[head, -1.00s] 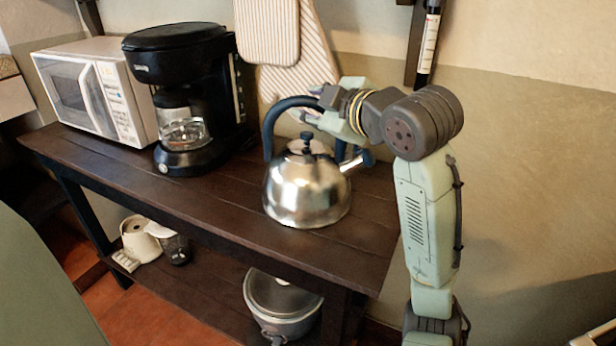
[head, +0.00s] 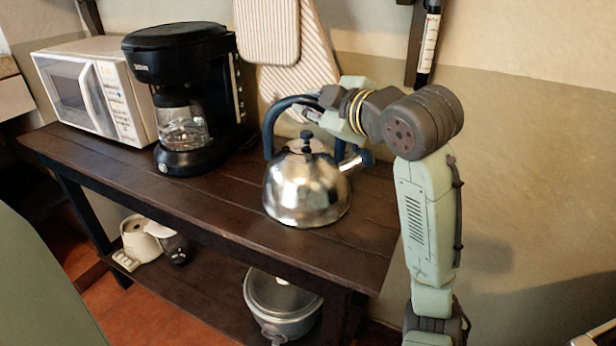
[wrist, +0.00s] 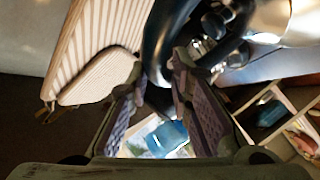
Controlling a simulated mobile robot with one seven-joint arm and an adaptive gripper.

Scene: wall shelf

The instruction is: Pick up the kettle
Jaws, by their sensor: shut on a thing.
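The kettle (head: 306,190) is a shiny steel pot with a dark blue arched handle and a knobbed lid. It stands upright on the dark wooden table, near its right end. My gripper (head: 307,106) is at the top of the handle, reaching in from the right. In the wrist view, the dark handle (wrist: 160,50) runs down between the two fingers of my gripper (wrist: 163,83), which are shut on it. Part of the handle and the fingertips are hidden in the head view by my gripper's body.
On the table (head: 215,195), a black coffee maker (head: 180,60) stands left of the kettle, with a white microwave (head: 90,90) beyond it. Striped boards (head: 268,30) hang behind. A pot (head: 283,300) sits on the lower shelf.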

